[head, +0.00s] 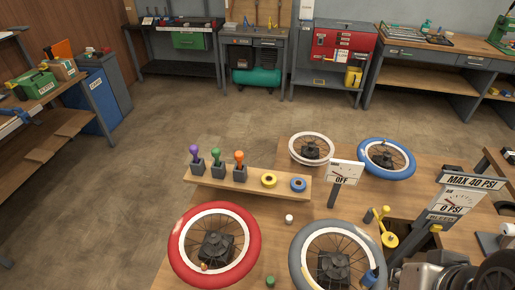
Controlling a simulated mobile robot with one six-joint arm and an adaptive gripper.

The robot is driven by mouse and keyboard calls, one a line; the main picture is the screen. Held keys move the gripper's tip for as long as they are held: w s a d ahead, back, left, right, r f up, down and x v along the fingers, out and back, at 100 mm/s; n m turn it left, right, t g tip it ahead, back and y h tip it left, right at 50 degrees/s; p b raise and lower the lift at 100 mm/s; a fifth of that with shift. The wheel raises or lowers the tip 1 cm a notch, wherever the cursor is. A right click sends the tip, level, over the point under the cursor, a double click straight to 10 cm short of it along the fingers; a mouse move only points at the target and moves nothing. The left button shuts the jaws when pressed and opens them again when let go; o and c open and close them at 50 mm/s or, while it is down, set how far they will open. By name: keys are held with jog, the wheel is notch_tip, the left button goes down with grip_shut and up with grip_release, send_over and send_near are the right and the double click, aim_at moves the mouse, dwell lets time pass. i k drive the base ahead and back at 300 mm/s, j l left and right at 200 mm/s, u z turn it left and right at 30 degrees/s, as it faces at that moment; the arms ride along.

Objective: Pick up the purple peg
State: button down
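The purple peg (194,151) stands upright at the left end of a wooden rack (235,186). It has a rounded purple top, and its lower end is hidden in a dark block (198,168). A green peg (216,156) and an orange peg (239,158) stand in similar blocks to its right. Dark grey parts at the bottom right corner look like my arm, far from the purple peg. My gripper's fingers do not show.
A yellow ring (269,181) and a blue ring (298,184) lie on the rack. A red-tyred wheel (183,252) and a grey-tyred wheel (303,249) lie in front. Open floor lies behind and left.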

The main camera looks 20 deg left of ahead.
aim_at(194, 149)
jog(key=u, duration=1.55)
